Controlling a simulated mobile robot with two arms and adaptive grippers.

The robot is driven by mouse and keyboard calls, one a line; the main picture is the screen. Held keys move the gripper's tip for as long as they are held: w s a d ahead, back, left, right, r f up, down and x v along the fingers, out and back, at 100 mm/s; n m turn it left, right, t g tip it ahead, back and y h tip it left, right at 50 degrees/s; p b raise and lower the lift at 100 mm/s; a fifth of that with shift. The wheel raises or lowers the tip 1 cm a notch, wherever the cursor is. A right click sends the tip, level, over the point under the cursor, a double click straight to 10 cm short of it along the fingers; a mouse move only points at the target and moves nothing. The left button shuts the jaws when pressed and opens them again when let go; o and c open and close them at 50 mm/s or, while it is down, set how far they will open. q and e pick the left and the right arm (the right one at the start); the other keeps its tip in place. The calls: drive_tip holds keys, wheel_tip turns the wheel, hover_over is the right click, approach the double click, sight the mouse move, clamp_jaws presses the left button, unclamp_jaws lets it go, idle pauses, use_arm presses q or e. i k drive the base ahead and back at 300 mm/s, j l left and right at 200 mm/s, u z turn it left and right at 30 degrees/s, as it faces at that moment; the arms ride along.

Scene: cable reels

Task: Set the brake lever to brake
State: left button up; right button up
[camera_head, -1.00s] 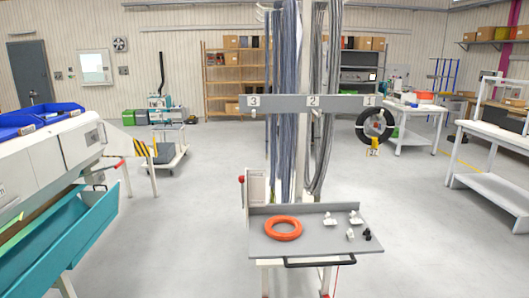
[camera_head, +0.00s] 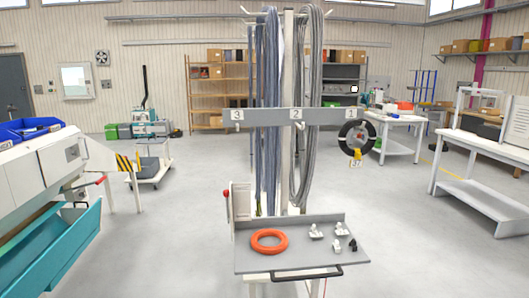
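A small lever with a red knob (camera_head: 226,193) stands upright at the left side of the cable cart, beside a white panel (camera_head: 241,200). A second red-tipped handle (camera_head: 101,181) sticks out from the machine at the left. I cannot tell for sure which is the brake lever, and no brake marking is readable. The cart carries a grey tray (camera_head: 300,262) and a crossbar (camera_head: 270,115) marked 3, 2 and 1, with grey and blue-grey cables hanging on it. Neither of my grippers is in view.
An orange ring (camera_head: 269,241) and several small white and black parts (camera_head: 316,231) lie on the tray. A black handle (camera_head: 305,274) is at its front. A teal bin (camera_head: 60,250) hangs on the left machine. A white workbench (camera_head: 480,150) stands right. Floor on both sides of the cart is clear.

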sight(226, 193)
drive_tip(key=i+j+z, duration=0.5)
drive_tip(key=i, duration=0.25)
drive_tip(key=i+j+z, duration=0.5)
drive_tip(key=i+j, duration=0.1)
drive_tip(key=i, duration=0.1)
